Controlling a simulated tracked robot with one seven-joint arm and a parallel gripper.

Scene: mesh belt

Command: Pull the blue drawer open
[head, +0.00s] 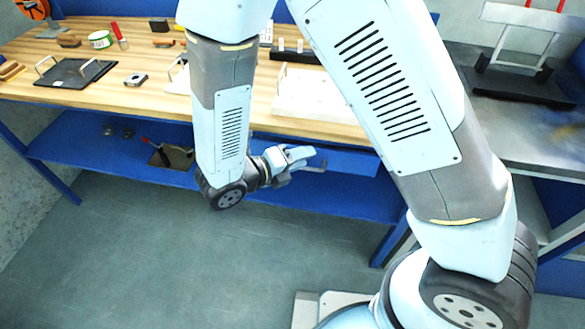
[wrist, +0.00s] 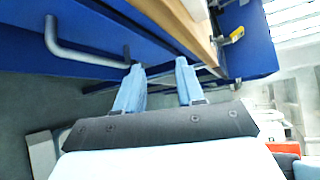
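The blue drawer (head: 350,161) is under the wooden bench top, partly hidden behind my arm in the head view. In the wrist view its blue front (wrist: 85,25) fills the upper left. A grey bar handle (wrist: 85,55) stands out from that front. My gripper (head: 313,160) is in front of the drawer, below the bench edge. In the wrist view my gripper (wrist: 158,66) has two light blue fingers spread apart, with nothing seen held between them. The handle's right end is close to the left fingertip; I cannot tell whether they touch.
The wooden bench top (head: 150,107) carries a black tray (head: 75,72), a white tray (head: 310,98) and small tools. A blue lower shelf (head: 90,150) runs beneath it, holding a dark tray (head: 172,157). A metal bench (head: 520,125) stands at right. The grey floor in front is clear.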

